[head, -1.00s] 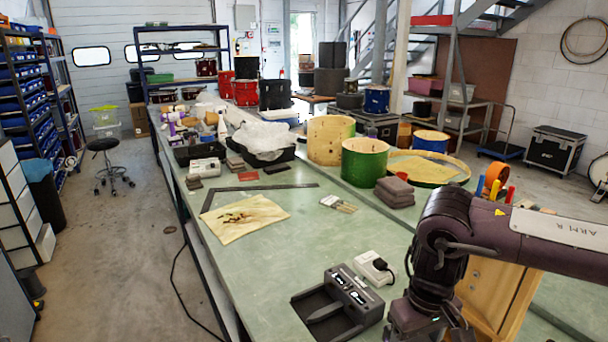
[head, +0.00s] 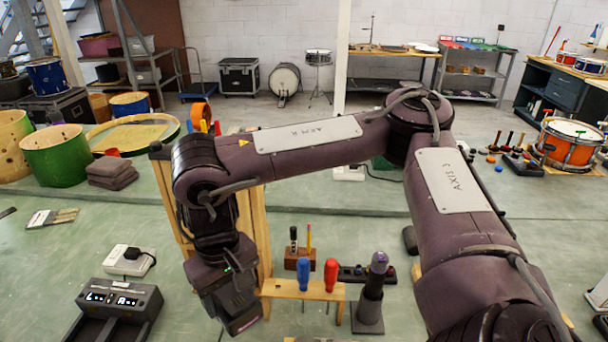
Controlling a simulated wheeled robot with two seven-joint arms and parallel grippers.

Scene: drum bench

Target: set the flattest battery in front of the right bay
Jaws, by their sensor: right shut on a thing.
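The dark charger (head: 118,296), with two lit displays on its face, stands at the lower left; its bays run toward the bottom edge and are partly cut off. My right gripper (head: 238,316) points down to the right of the charger, above the bench. It is shut on a dark block, probably a battery, of which little shows; its fingertips are hard to make out. No charge marking can be read on it. My left gripper is not in view.
A white plug adapter (head: 129,260) lies behind the charger. Right of my gripper stand a wooden rack (head: 300,289) with blue and red screwdrivers and a dark upright tool (head: 373,290). A green drum shell (head: 55,155) and grey folded cloths (head: 111,173) are farther back.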

